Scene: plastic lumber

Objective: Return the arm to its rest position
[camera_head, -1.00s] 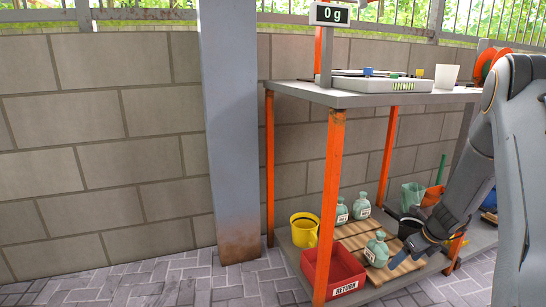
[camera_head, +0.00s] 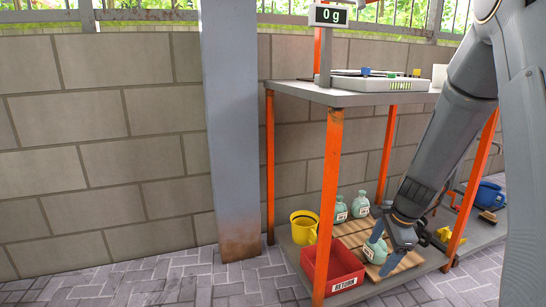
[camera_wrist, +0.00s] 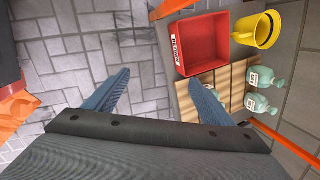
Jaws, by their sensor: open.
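My gripper (camera_head: 393,262) hangs low over the front of the rack's lower shelf, at the end of my arm slanting down from the right. In the wrist view my gripper (camera_wrist: 157,92) has its two blue fingers wide apart, with nothing between them but paving below. A green labelled bottle (camera_head: 375,249) stands on the wooden slats just left of my gripper, which partly covers it; I cannot tell if they touch. Two similar bottles (camera_head: 341,210) (camera_head: 361,205) stand farther back on the shelf.
A red RETURN bin (camera_head: 338,272) and a yellow mug-like pail (camera_head: 303,227) sit left of the slats (camera_head: 352,228). The upper shelf (camera_head: 350,98) carries a scale (camera_head: 380,84) reading 0 g. A blue container (camera_head: 488,194) lies at right. Open paving lies left.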

